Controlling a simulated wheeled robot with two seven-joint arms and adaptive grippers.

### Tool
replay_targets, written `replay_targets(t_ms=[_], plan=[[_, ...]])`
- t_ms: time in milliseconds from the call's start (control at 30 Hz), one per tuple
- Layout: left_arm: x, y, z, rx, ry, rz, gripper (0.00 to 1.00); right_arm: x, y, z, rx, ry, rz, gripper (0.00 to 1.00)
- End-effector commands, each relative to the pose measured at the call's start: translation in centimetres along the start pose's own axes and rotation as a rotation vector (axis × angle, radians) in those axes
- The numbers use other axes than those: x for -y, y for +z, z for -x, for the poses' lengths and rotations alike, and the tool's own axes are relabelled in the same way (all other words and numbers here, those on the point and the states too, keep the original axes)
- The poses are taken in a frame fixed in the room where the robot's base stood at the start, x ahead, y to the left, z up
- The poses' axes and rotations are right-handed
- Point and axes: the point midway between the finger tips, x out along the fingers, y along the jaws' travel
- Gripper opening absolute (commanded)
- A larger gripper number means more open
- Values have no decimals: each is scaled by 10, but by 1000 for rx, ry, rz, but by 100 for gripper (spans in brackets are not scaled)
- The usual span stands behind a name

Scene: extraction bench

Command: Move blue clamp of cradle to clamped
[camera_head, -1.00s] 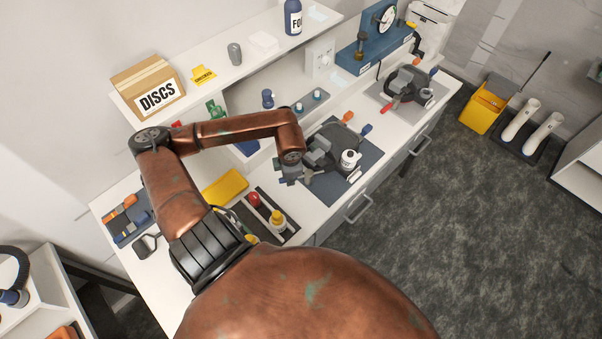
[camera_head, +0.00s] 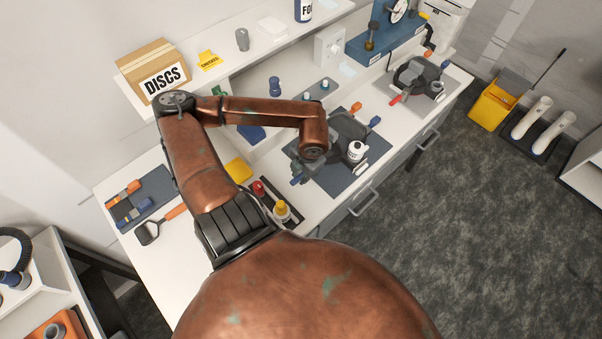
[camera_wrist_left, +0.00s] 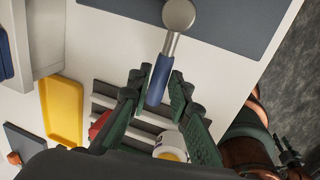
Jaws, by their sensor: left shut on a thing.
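The dark grey cradle (camera_head: 345,133) stands on a dark blue-grey mat (camera_head: 345,184), with an orange lever (camera_head: 356,107) and a blue lever (camera_head: 375,121) at its far right. My left gripper (camera_head: 300,171) is at the cradle's near left side. My wrist hides part of the cradle in the head view.
A white bottle (camera_head: 355,150) stands by the cradle. A rack with a red-topped item (camera_head: 259,188) and a yellow-topped bottle (camera_head: 282,210) lies nearer, beside a yellow tray (camera_wrist_left: 62,108). A second cradle (camera_head: 415,75) stands farther right. A shelf with a DISCS box (camera_head: 152,72) runs behind.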

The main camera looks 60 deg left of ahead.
Motion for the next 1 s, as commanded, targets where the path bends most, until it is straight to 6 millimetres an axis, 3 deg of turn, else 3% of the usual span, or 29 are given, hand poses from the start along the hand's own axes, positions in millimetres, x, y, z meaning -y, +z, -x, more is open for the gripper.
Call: replay_targets(t_ms=[333, 367, 600, 867, 1000], plan=[[0, 1, 1, 2, -2, 7, 0, 0, -1, 0, -2, 0, 0, 40], [0, 1, 1, 2, -3, 7, 19, 0, -1, 0, -2, 0, 0, 40], [0, 0, 0, 1, -2, 5, 35, 0, -1, 0, -2, 0, 0, 40], [0, 0, 1, 1, -2, 4, 35, 2, 0, 0, 0, -2, 0, 40], [0, 1, 12, 3, -1, 3, 35, 2, 0, 0, 0, -2, 0, 40]])
